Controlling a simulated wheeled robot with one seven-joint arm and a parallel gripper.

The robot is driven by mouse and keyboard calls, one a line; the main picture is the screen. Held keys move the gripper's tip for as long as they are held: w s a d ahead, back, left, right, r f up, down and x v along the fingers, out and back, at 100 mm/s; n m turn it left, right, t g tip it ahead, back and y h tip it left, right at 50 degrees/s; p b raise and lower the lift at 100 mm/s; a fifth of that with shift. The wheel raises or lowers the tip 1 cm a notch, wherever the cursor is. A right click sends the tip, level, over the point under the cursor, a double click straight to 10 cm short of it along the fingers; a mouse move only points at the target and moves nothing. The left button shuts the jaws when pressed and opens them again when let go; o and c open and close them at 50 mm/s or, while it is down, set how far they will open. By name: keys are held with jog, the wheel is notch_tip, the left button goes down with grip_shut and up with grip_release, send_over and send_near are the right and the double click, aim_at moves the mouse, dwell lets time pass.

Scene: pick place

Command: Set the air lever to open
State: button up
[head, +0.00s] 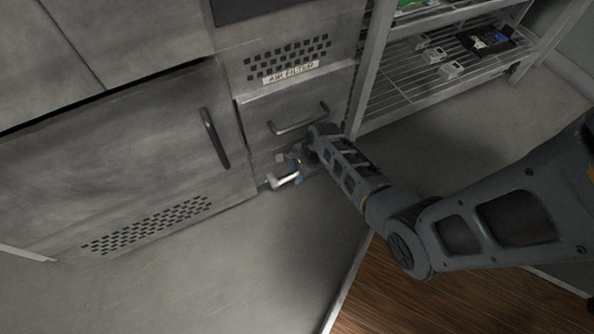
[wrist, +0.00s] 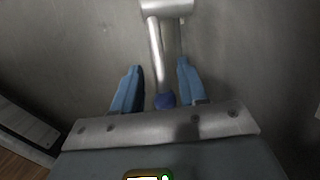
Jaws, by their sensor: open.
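The air lever (wrist: 155,50) shows in the wrist view as a thin metal rod hanging from a silver cylinder (wrist: 167,8), with a dark blue tip (wrist: 165,100). My gripper (wrist: 158,70) is open, one blue finger on each side of the rod. A gap shows on both sides; the left finger is nearer its tip than the rod's top. In the head view my gripper (head: 298,166) is low at the cabinet front, beside a pale fitting (head: 283,181). My gripper and arm partly hide the lever there.
A drawer handle (head: 298,119) sticks out just above my gripper, under an "AIR FILTER" label (head: 291,73). A cabinet door with a long handle (head: 215,138) is to the left. A wire shelf (head: 430,75) stands to the right. The grey floor in front is clear.

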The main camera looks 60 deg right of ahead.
jog(key=shift+r, duration=0.25)
jog(key=s+d+p, duration=0.4)
jog(key=s, duration=0.7)
jog(key=shift+s+d+r, duration=0.25)
jog(key=shift+d, duration=0.05)
